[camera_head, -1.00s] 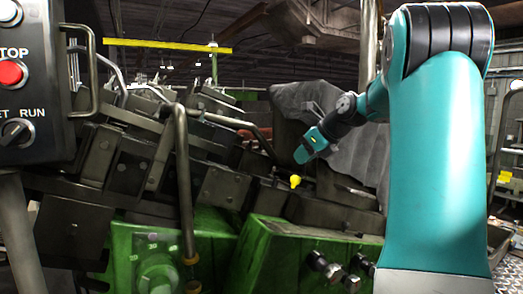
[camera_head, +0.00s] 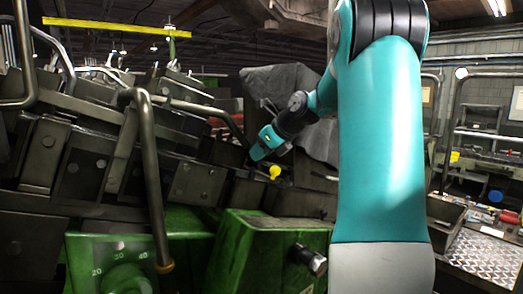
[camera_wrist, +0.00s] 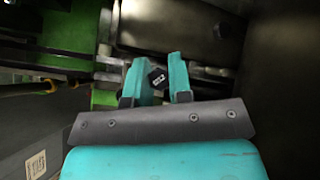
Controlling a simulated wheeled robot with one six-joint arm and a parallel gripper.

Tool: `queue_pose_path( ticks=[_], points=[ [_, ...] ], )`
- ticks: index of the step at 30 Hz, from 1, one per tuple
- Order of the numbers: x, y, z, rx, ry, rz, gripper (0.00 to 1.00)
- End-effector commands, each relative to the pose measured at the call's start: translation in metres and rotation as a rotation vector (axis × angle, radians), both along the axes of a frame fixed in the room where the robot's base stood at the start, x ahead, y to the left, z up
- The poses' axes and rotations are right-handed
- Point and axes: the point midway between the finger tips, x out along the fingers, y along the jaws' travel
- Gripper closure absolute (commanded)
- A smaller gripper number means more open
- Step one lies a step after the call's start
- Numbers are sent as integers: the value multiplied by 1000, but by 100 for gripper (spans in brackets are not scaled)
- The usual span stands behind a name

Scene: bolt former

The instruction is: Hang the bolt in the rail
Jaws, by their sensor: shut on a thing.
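My gripper (camera_head: 258,153) is at the end of the teal arm, in front of the dark machine in the head view. In the wrist view my gripper (camera_wrist: 161,84) has its two teal fingers on either side of a small dark piece with a pale mark, which I take for the bolt (camera_wrist: 157,78). Only the end of it shows; the rest is hidden. The bolt is too small to make out in the head view. The rail cannot be told for sure among the dark machine parts.
A yellow knob (camera_head: 275,172) stands close below and right of my gripper. A bent metal pipe handle (camera_head: 150,175) rises at the front of the machine. Green housings (camera_head: 262,255) lie below. A workbench (camera_head: 487,257) with a tread-plate top is at the right.

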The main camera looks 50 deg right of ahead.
Motion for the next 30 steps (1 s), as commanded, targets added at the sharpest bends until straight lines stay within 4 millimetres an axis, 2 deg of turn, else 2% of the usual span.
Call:
queue_pose_path(
  ticks=[30],
  points=[
    [-4,-3,-6,-1,0,-4,95]
  ],
)
